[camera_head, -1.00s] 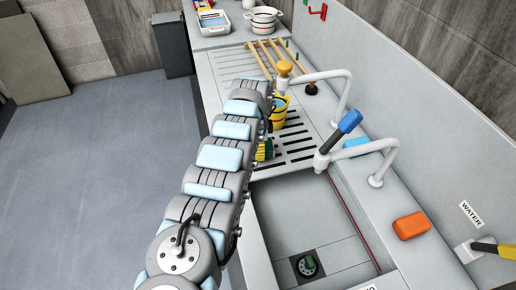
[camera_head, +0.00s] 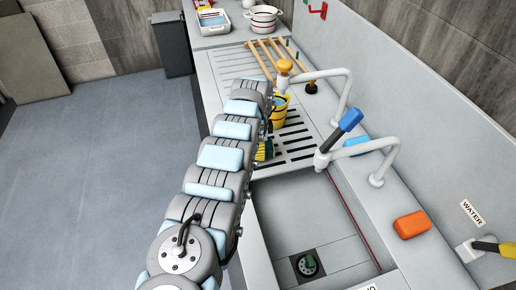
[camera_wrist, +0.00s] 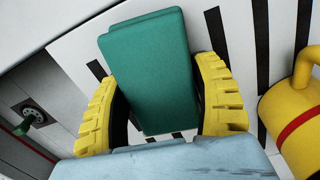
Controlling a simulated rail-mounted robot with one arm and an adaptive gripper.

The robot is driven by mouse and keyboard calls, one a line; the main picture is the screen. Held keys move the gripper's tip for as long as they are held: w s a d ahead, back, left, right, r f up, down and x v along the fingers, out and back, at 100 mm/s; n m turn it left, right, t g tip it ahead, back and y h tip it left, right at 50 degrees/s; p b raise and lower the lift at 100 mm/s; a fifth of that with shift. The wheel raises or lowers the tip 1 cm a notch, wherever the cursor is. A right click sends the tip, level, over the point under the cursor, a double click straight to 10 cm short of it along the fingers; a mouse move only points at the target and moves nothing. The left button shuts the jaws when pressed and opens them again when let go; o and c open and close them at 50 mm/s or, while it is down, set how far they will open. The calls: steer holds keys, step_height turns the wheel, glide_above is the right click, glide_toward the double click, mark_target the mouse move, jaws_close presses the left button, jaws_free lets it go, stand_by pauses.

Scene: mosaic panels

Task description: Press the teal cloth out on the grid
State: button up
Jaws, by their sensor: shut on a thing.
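The teal cloth (camera_wrist: 150,75) is a folded, thick block in the wrist view, between the two yellow ribbed fingers of my gripper (camera_wrist: 165,105). My gripper is shut on it, with a finger against each side. The slotted grid (camera_wrist: 255,30) lies behind and below the cloth, white with dark slots. In the head view the grid (camera_head: 295,150) is the slotted drain board beside the basin. My arm hides most of the cloth there. I cannot tell whether the cloth touches the grid.
A sink basin (camera_head: 300,215) lies nearer. Taps (camera_head: 335,85) and an orange sponge (camera_head: 411,225) line the right side. A wooden rack (camera_head: 280,62) stands farther back.

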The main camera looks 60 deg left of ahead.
steer(key=shift+f, duration=0.5)
stand_by(2.0)
steer(key=shift+r, duration=0.15)
steer(key=shift+r+p, duration=3.5)
steer(key=shift+p, duration=0.15)
